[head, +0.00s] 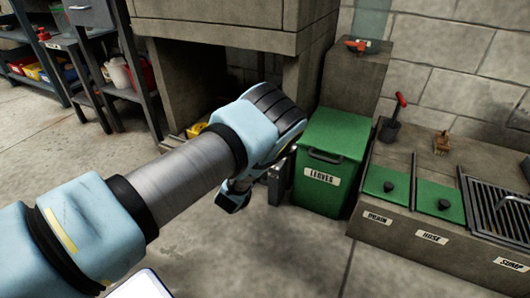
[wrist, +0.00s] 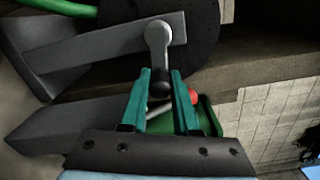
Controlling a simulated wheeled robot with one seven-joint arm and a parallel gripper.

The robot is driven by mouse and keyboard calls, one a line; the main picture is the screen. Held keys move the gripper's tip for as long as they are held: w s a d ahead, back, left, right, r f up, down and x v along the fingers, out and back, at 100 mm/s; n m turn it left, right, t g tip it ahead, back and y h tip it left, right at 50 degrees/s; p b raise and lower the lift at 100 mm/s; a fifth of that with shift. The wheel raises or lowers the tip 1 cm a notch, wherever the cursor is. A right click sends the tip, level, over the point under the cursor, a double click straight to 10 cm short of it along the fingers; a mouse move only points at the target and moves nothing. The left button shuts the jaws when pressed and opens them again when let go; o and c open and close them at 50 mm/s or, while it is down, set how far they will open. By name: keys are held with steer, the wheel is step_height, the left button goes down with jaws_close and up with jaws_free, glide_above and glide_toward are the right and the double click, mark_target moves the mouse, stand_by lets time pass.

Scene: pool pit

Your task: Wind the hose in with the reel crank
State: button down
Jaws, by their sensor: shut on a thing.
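In the wrist view my gripper (wrist: 161,76) has its two teal fingers on either side of the crank handle's dark knob (wrist: 160,88), and it is shut on it. The handle's light grey shank (wrist: 157,50) joins a flat grey crank arm (wrist: 95,45). Behind it is the dark round side of the reel (wrist: 203,35). A piece of green hose (wrist: 65,6) shows at the top left. In the head view my arm hides the fingers, the crank and most of the reel.
A green bin labelled LEAVES (head: 330,155) stands just right of my wrist. Right of it, a concrete ledge (head: 390,225) has green DRAIN and HOSE lids (head: 438,203) and a SUMP grate (head: 498,208). A grey shelf (head: 95,65) stands at left. The floor in front is clear.

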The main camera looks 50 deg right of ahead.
steer(key=c, duration=0.7)
jaws_free()
steer(key=shift+o, duration=0.2)
steer(key=p+v, duration=0.4)
steer(key=v, duration=0.6)
steer(key=shift+a, duration=0.4)
